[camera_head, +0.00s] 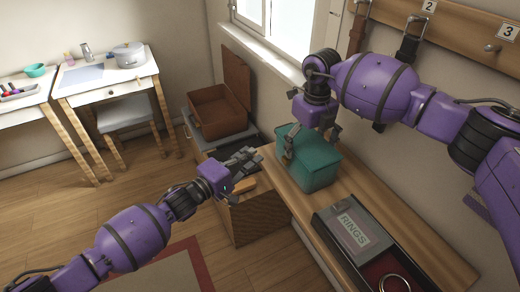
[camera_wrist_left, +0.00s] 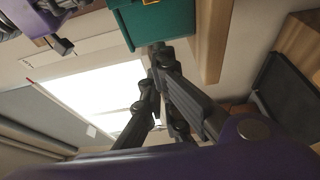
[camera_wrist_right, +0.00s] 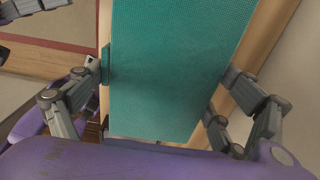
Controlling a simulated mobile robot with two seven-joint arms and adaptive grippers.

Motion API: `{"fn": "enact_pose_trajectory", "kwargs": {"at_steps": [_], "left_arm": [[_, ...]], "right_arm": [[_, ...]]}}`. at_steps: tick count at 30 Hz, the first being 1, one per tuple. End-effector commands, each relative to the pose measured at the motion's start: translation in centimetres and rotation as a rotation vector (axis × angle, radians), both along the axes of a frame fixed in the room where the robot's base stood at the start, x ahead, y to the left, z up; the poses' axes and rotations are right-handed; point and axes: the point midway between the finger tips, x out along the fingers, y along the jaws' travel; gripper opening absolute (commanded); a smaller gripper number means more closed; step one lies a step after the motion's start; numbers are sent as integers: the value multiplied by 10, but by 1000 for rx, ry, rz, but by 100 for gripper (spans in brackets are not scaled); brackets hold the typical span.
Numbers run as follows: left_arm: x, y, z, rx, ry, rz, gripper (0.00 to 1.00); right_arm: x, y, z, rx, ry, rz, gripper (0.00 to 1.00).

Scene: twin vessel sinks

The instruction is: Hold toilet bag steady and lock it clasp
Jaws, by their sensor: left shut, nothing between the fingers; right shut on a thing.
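The teal toilet bag (camera_head: 316,172) stands upright on the wooden bench near the wall. My right gripper (camera_head: 311,143) reaches down from above with a finger on either side of the bag and is shut on it. The right wrist view shows the bag's teal surface (camera_wrist_right: 175,75) between the fingers. My left gripper (camera_head: 256,154) is shut and empty, to the left of the bag and apart from it. In the left wrist view the bag (camera_wrist_left: 165,22) is above the fingertips (camera_wrist_left: 156,55), with a small part of a yellow clasp (camera_wrist_left: 150,2) at the picture's top edge.
An open brown case (camera_head: 218,112) stands behind my left gripper. A box marked RINGS (camera_head: 352,228) lies in front of the bag on the bench (camera_head: 428,262). Straps (camera_head: 408,45) hang on the wall rack. A side table (camera_head: 105,75) is far left.

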Motion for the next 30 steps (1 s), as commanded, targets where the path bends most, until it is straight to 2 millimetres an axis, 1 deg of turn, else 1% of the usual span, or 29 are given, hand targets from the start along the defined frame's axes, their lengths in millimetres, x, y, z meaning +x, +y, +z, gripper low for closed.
{"fn": "enact_pose_trajectory", "kwargs": {"at_steps": [1, 3, 9, 22, 23, 24, 25, 30], "left_arm": [[-7, 8, -1, 1, 3, 1, 0], [-16, 16, -1, 1, 2, 0, 0], [-28, 29, 0, -1, 1, 0, 0], [-30, 31, 0, 0, 0, 0, 0], [-30, 31, 0, -1, -1, 0, 0], [-30, 31, 0, 0, 0, 0, 0], [-30, 31, 0, 0, 0, 0, 0], [-30, 31, 0, -1, 1, 0, 0]], "right_arm": [[0, 0, 1, 0, -1, 0, 58], [0, 0, 1, 0, -1, 0, 58], [0, 0, 1, 0, -1, 0, 58], [0, -1, 1, -1, 0, -1, 58], [0, -1, 1, -1, 0, -1, 93], [0, -1, 1, -1, 0, -1, 98], [0, -1, 1, -1, 0, -1, 100], [0, 0, 1, -1, 0, -1, 100]]}}
